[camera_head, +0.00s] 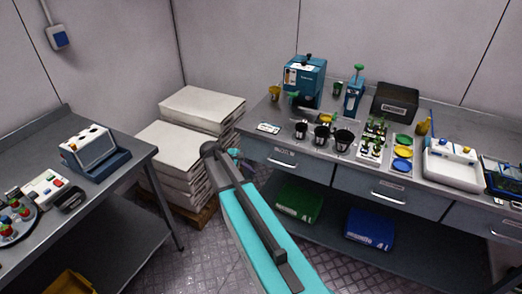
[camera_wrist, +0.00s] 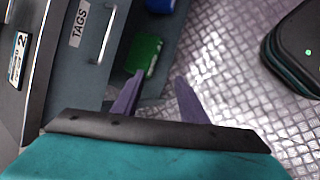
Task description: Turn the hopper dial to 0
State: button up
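A blue boxy machine (camera_head: 305,80) with a black knob on top and a pale front panel stands at the back of the right bench. It may be the hopper, but its dial and any setting are too small to read. My gripper (camera_wrist: 157,98) shows in the wrist view as two purple fingers, spread apart with nothing between them. It is over the floor, in front of the bench drawers and apart from the machine. In the head view my teal arm hides most of the gripper.
The right bench (camera_head: 455,118) carries dark cups, a slim blue device (camera_head: 354,96) with a green top, yellow and green dishes and a black box (camera_head: 395,103). A TAGS drawer (camera_wrist: 95,35) and a green bin (camera_wrist: 143,55) are near my gripper. White stacked boxes (camera_head: 172,148) fill the corner.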

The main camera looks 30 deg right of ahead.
jog(key=s+a+f+m+y, duration=0.6)
jog(key=s+a+f, duration=0.8)
jog(key=s+a, duration=0.4)
jog(key=s+a+f+g+b, duration=0.1)
jog(key=s+a+f+g, duration=0.1)
jog(key=s+f, duration=0.6)
jog(key=s+a+f+m+g+y+b, duration=0.1)
jog(key=s+a+f+g+b, duration=0.1)
jog(key=s+f, duration=0.6)
jog(key=s+g, duration=0.1)
jog(key=s, duration=0.5)
jog(key=shift+s+a+f, duration=0.15)
jog(key=shift+s+f, duration=0.1)
jog(key=shift+f, duration=0.05)
jog(key=shift+c, duration=1)
